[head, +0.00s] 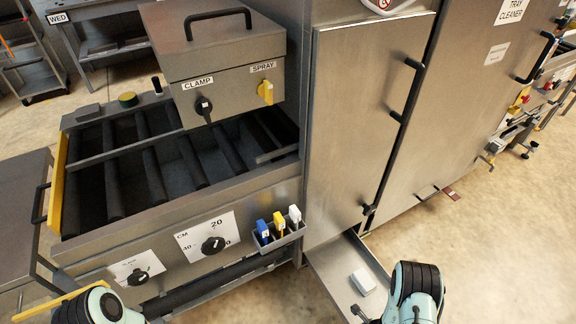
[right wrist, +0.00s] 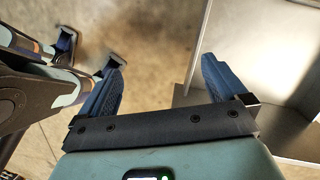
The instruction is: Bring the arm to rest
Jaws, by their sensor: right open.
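My right gripper (right wrist: 162,60) is open in the right wrist view, its two blue fingers spread with nothing between them. Bare floor shows beyond the fingers, with a pale metal panel to the right. My right arm (head: 415,290) rises at the bottom right in the head view, beside the open drawer; its gripper is not clear there. My left arm (head: 85,308) shows at the bottom left corner of the head view, its gripper out of sight. Parts of an arm of mine and a dark blue tip show at the left of the right wrist view, too partial to read.
A low open drawer (head: 328,262) holds a white block (head: 362,282) near my right arm. The steel cabinet (head: 365,120) stands behind it. The roller bed (head: 190,195) and a holder with blue, yellow and white items (head: 278,236) are at left.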

